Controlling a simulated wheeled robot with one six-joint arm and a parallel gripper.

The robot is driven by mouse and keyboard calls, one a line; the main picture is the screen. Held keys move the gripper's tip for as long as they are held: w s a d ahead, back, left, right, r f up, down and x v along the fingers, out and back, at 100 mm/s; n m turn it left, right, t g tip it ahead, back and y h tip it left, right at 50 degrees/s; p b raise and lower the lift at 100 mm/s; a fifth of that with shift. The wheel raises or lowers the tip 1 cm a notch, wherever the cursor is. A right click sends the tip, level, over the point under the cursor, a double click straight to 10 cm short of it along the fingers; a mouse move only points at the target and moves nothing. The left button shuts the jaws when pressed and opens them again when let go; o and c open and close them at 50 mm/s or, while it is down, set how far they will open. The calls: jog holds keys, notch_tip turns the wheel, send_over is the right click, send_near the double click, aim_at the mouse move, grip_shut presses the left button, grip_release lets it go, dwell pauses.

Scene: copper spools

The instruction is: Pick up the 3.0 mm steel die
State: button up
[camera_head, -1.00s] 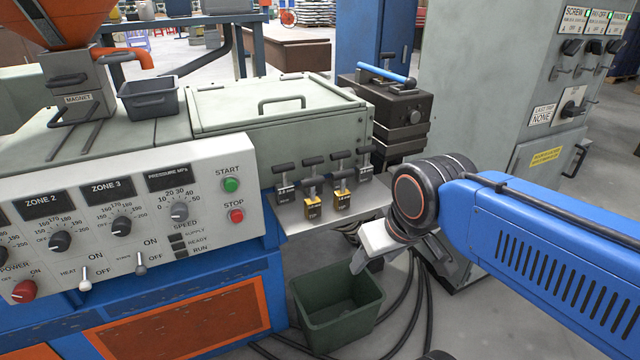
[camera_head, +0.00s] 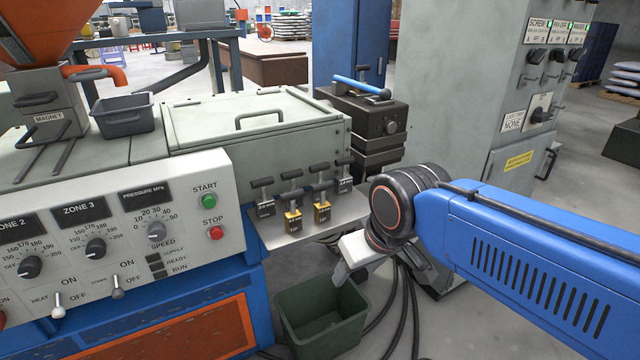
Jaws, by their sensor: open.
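Two dark steel dies with black T-handles stand upright on a grey metal shelf (camera_head: 262,229) beside the control panel. One steel die (camera_head: 265,209) is at the left of the group, the other steel die (camera_head: 345,184) at the back right. Two yellow brass dies, a left one (camera_head: 293,222) and a right one (camera_head: 322,213), stand between them. The labels are too small to tell which steel die is 3.0 mm. My gripper (camera_head: 340,276) is open, right of and below the dies, apart from them. Its fingers are small and partly hidden by its pale body.
A green bin (camera_head: 322,318) stands on the floor below the shelf, with black cables (camera_head: 400,315) to its right. The machine's lidded housing (camera_head: 255,125) rises behind the dies. A dark block with a blue lever (camera_head: 375,120) and a grey cabinet (camera_head: 470,80) stand behind my arm.

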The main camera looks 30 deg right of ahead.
jog(key=shift+r, duration=0.1)
notch_tip(320, 180, up, 19)
jog(key=g, duration=0.5)
send_over(319, 180)
jog(key=f, duration=1.2)
jog(key=shift+s+d, duration=0.15)
jog(key=shift+d, duration=0.2)
jog(key=f, duration=0.3)
jog(key=shift+w+a+f, duration=0.15)
jog(key=shift+w+f, duration=0.25)
jog(key=shift+f, duration=0.8)
jog(key=c, duration=1.3)
